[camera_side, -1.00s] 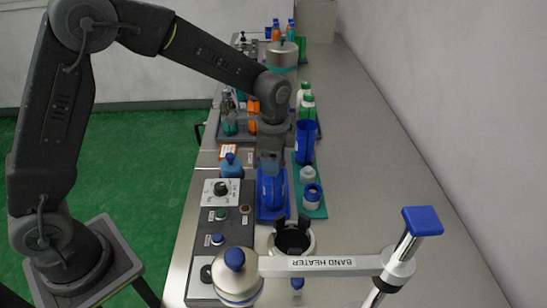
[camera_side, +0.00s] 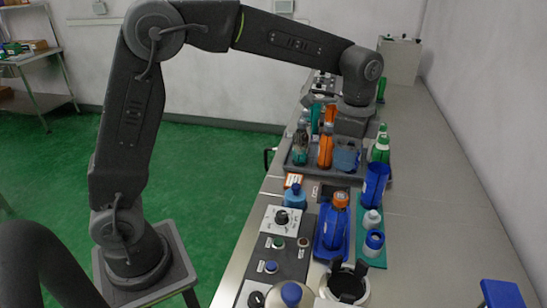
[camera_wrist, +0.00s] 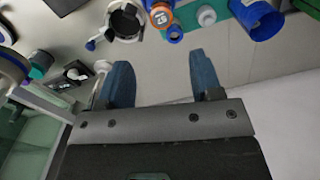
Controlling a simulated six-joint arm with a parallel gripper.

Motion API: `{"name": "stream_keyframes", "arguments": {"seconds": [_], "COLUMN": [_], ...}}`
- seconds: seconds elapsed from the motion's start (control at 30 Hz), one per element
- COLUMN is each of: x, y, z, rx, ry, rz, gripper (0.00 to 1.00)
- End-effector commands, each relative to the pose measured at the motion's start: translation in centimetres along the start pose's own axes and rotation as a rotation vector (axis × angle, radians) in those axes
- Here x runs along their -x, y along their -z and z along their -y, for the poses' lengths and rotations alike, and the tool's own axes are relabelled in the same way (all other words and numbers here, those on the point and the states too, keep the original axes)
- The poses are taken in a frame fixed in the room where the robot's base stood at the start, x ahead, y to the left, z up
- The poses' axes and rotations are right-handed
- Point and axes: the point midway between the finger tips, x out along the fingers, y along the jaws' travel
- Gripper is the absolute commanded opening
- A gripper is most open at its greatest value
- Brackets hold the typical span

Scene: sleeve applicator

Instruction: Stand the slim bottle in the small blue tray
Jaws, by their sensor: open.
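The slim bottle (camera_side: 336,222), dark blue with an orange cap, stands upright in the small blue tray (camera_side: 331,250) in the side view. Its orange cap (camera_wrist: 160,15) shows at the top of the wrist view; the tray is hard to make out there. My gripper (camera_side: 347,158) is open, beyond the bottle and clear of it, over the right part of the grey bottle tray. In the wrist view, the two blue fingers of my gripper (camera_wrist: 160,65) are spread with nothing between them.
The grey tray (camera_side: 298,172) holds several bottles, including an orange one (camera_side: 325,150). A teal mat (camera_side: 374,258) right of the blue tray carries a blue cup (camera_side: 374,184) and jars. A control panel (camera_side: 281,248) lies left.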

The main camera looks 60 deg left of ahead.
Motion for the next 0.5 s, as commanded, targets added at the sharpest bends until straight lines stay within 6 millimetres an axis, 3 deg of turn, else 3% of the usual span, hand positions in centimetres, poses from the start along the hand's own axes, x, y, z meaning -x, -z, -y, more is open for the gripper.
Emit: {"name": "stream_keyframes", "arguments": {"seconds": [0.17, 0.3, 0.5], "x": [2.8, 4.9, 5.5], "y": [-3.0, -6.9, -12.2], "z": [-2.1, -5.4, -10.4], "rx": [0.145, 0.345, 0.632], "ry": [0.057, 0.120, 0.193], "rz": [-0.054, -0.131, -0.262], "gripper": [0.59, 0.59, 0.59]}}
